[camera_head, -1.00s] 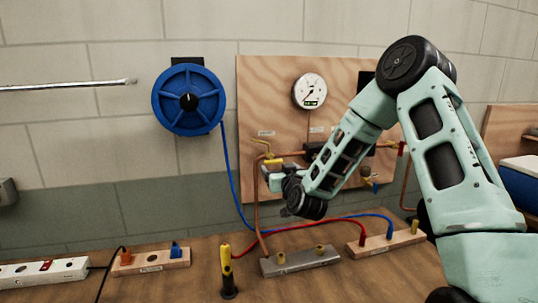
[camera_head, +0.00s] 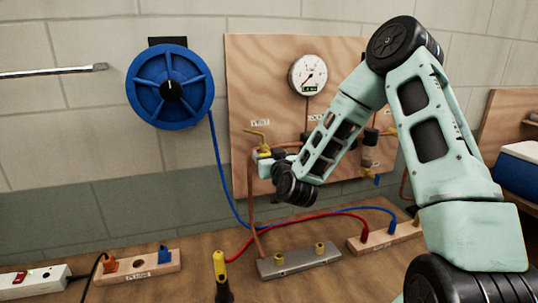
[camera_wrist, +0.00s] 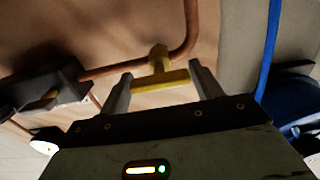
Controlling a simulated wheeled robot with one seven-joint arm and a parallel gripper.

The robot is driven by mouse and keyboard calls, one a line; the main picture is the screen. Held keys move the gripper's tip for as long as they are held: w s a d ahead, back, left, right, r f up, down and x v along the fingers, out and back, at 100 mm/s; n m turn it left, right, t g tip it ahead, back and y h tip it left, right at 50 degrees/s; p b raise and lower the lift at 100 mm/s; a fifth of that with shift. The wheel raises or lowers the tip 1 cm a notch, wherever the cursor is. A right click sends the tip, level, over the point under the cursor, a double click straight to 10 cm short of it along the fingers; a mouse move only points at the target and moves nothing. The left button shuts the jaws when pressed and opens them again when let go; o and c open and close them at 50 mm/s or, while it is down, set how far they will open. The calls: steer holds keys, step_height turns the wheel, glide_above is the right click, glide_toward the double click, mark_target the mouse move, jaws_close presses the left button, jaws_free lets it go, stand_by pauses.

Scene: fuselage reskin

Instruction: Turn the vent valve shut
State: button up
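A yellow T-shaped valve handle (camera_wrist: 160,80) on a copper pipe stands between my fingers in the wrist view. Its crossbar runs from one finger to the other. The fingers of my gripper (camera_wrist: 162,84) are spread wide, at the crossbar's two ends; whether they press on it I cannot tell. In the head view my gripper (camera_head: 270,164) is at the left part of the wooden panel (camera_head: 238,80), by yellow valve parts (camera_head: 264,149). My wrist partly hides them. The valve's label is too small to read.
A round gauge (camera_head: 307,75) is on the panel, with a dark block (camera_wrist: 45,92) on the pipe. A blue reel (camera_head: 150,105) hangs left, its blue hose passing below. The bench holds a grey block (camera_head: 298,262), wooden socket blocks, a yellow-black tool (camera_head: 219,266) and red cable.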

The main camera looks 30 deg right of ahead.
steer(key=c, duration=0.5)
steer(key=shift+m+b, duration=0.3)
steer(key=shift+b, duration=0.05)
steer(key=m+b, duration=0.2)
steer(key=shift+f+m, duration=0.1)
steer(key=shift+m, duration=0.3)
steer(key=m+b, duration=0.3)
steer(key=m, duration=0.1)
steer(key=shift+d+m, duration=0.15)
steer(key=shift+m, duration=0.15)
steer(key=m+b, duration=0.3)
steer(key=m, duration=0.2)
steer(key=shift+f, duration=0.1)
steer(key=shift+s+m+b, duration=0.1)
steer(key=shift+m+b, duration=1.1)
steer(key=shift+m, duration=1.3)
